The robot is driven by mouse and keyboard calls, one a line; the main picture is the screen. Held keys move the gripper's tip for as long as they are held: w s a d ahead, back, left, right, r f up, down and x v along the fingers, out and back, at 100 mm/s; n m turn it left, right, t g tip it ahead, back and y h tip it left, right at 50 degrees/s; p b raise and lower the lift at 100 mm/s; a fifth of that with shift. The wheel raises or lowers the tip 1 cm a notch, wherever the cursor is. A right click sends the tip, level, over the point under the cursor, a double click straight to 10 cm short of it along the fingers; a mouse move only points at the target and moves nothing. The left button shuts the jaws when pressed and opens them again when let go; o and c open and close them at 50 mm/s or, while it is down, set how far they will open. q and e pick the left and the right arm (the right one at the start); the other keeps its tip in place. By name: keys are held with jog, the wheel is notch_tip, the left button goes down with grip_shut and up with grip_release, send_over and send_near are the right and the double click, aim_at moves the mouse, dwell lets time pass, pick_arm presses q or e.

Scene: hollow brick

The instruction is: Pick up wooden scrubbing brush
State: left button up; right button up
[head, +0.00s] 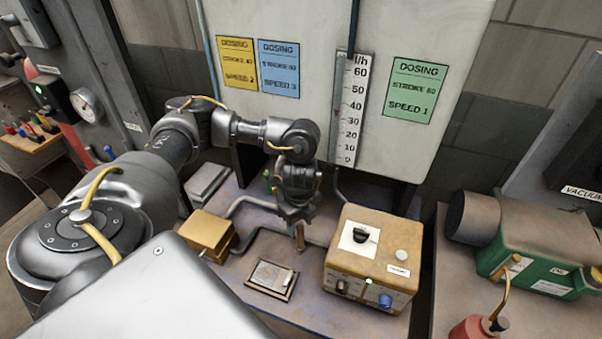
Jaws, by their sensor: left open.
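My left gripper (297,212) hangs, pointing down, over the middle of the bench, with its arm coming in from the left. It is open. Just below it a small upright brown piece (299,238) shows, close to the fingertips; it could be part of the wooden scrubbing brush, but it is too small to tell. I cannot clearly make out the brush anywhere else. I cannot tell whether the gripper touches the brown piece. My right gripper is not in view.
A tan control box (372,262) with knobs stands right of the gripper. A brown box (207,235) stands left, with grey pipes near it. A flat framed plate (271,279) lies in front. A white panel (290,120) with dosing cards rises behind.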

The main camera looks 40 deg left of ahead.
aim_at(300, 232)
pick_arm(q)
jog(key=shift+a+f, duration=0.1)
jog(key=shift+f, duration=0.35)
jog(key=shift+w+a+f, duration=0.1)
jog(key=shift+w+f, duration=0.05)
jog(key=shift+f, duration=1.05)
jog(key=shift+w+a+f, duration=0.1)
jog(key=shift+f, duration=1.05)
jog(key=shift+d, duration=0.1)
jog(key=shift+c, duration=0.3)
grip_shut()
